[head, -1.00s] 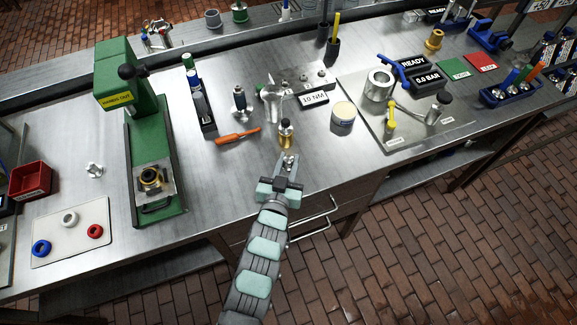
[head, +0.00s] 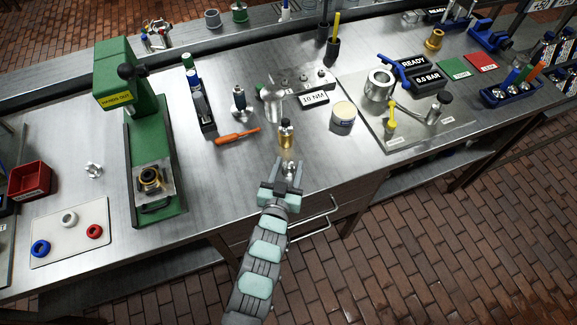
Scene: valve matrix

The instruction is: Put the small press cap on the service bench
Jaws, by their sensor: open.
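My gripper (head: 288,168) is over the front edge of the service bench (head: 235,180), with its fingers spread open. A small silver piece (head: 291,169), which may be the small press cap, shows between the fingertips. I cannot tell whether it touches a finger or rests on the steel top. Just beyond the fingertips stands a brass bottle (head: 285,137) with a dark top. The green press (head: 118,75) stands to the left, with a brass and black ring piece (head: 150,179) on its bed.
An orange screwdriver (head: 238,136) and a cream-topped tin (head: 342,118) lie near the gripper. A silver lobed part (head: 93,170) sits left of the press, by a white board (head: 48,250) with coloured rings. Bench top between press and gripper is clear.

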